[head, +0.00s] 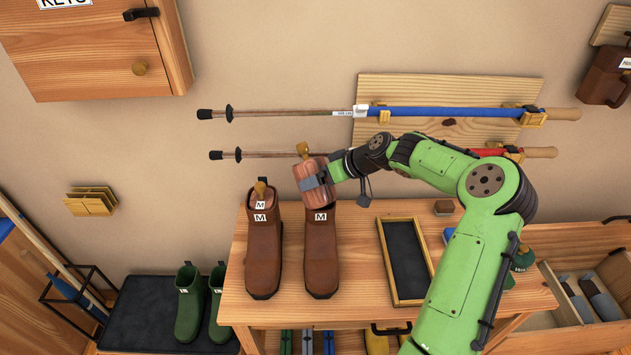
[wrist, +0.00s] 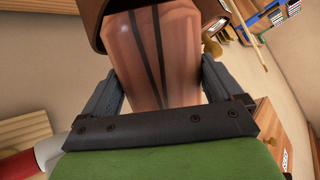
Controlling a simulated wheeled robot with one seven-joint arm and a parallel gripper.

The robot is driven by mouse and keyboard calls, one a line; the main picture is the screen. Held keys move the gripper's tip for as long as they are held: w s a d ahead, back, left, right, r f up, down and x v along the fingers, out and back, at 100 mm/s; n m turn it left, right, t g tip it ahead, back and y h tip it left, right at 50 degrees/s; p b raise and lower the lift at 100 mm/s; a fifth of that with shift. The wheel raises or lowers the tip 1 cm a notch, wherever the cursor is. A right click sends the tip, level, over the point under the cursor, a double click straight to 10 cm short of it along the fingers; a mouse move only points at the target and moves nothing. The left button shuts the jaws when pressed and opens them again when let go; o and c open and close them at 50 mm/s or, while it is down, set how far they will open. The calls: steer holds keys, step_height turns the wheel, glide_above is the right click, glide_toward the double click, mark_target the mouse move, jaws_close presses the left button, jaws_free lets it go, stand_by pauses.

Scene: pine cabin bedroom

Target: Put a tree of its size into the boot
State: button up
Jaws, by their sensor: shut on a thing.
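My gripper (head: 318,181) is shut on a reddish-brown wooden boot tree (head: 309,170) with a tan knob on top. It holds the tree over the shaft of the right brown boot (head: 320,255), which is marked M and stands upright on the wooden bench. In the wrist view the tree (wrist: 155,60) sits between the two fingers, and its far end meets a brown rim, apparently the boot's. How deep it reaches is hidden. Any size mark on the held tree is not visible. The left brown boot (head: 264,250), also marked M, has a knobbed tree marked M in its top.
A black tray (head: 406,262) with a wooden rim lies right of the boots. Trekking poles (head: 270,113) hang on the wall just behind my gripper. Green boots (head: 190,305) stand on a dark mat at lower left.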

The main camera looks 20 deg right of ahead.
mark_target(310, 164)
steer(key=shift+r, duration=0.1)
steer(key=shift+s+a+r, duration=0.1)
steer(key=shift+s+r, duration=0.2)
step_height(310, 164, up, 6)
steer(key=shift+r+p, duration=0.15)
steer(key=shift+p, duration=0.25)
steer(key=s+a, duration=0.3)
steer(key=s, duration=0.6)
steer(key=s+a, duration=0.4)
steer(key=s, duration=0.5)
steer(key=shift+a, duration=0.25)
steer(key=shift+w, duration=0.1)
